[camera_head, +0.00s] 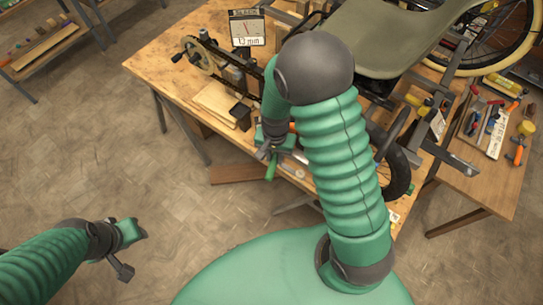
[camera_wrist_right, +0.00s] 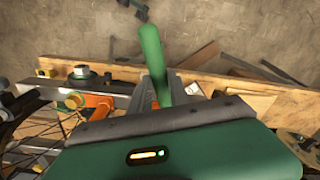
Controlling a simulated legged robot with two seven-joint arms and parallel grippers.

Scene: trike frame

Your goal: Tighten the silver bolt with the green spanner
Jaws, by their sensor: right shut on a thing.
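My right gripper (camera_head: 266,152) is shut on the green spanner (camera_head: 270,168) at the front edge of the workbench. In the right wrist view the green spanner (camera_wrist_right: 152,62) stands out beyond the gripper jaws (camera_wrist_right: 158,92); its working end is hidden. A silver bolt (camera_wrist_right: 81,71) shows left of the spanner in that view, on a dark metal bar, with a clear gap between them. The bolt is hidden or too small to pick out in the head view. My left gripper (camera_head: 128,248) hangs over bare floor at the lower left; its jaws are unclear.
The wooden workbench (camera_head: 160,62) carries the trike frame, a wheel and a display (camera_head: 247,28) reading about 13 mm. An orange-and-yellow part (camera_wrist_right: 92,102) lies near the bolt. A side table (camera_head: 490,180) at the right holds several tools. The floor (camera_head: 80,150) at left is clear.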

